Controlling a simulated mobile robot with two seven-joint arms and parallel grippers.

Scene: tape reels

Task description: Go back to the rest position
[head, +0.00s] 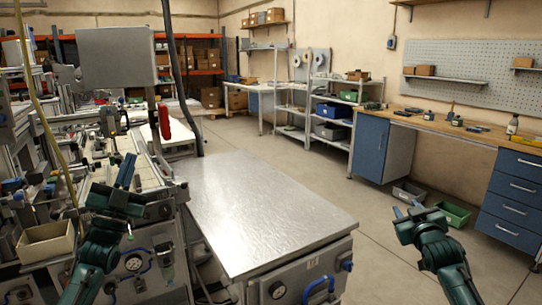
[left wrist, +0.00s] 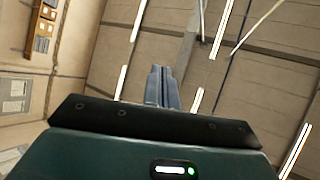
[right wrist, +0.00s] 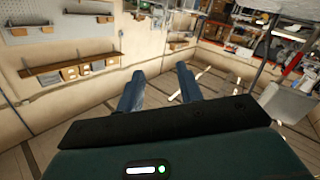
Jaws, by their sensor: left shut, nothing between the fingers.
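My left gripper (head: 127,170) is raised in front of the cluttered machine at the left of the head view. Its two blue fingers lie together with nothing between them, as the left wrist view (left wrist: 163,86) also shows. That camera looks toward the ceiling. My right gripper (head: 405,210) is at the lower right of the head view, over open floor. In the right wrist view (right wrist: 160,88) its two blue fingers stand apart with only background between them. Neither gripper touches anything that I can see.
A bare metal-topped table (head: 255,205) stands between my arms. The cluttered machine (head: 75,185) fills the left side, with an open tan bin (head: 45,242) at its front. A wooden workbench (head: 465,130) with blue cabinets stands at the right. Green (head: 452,215) and grey bins sit beneath it.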

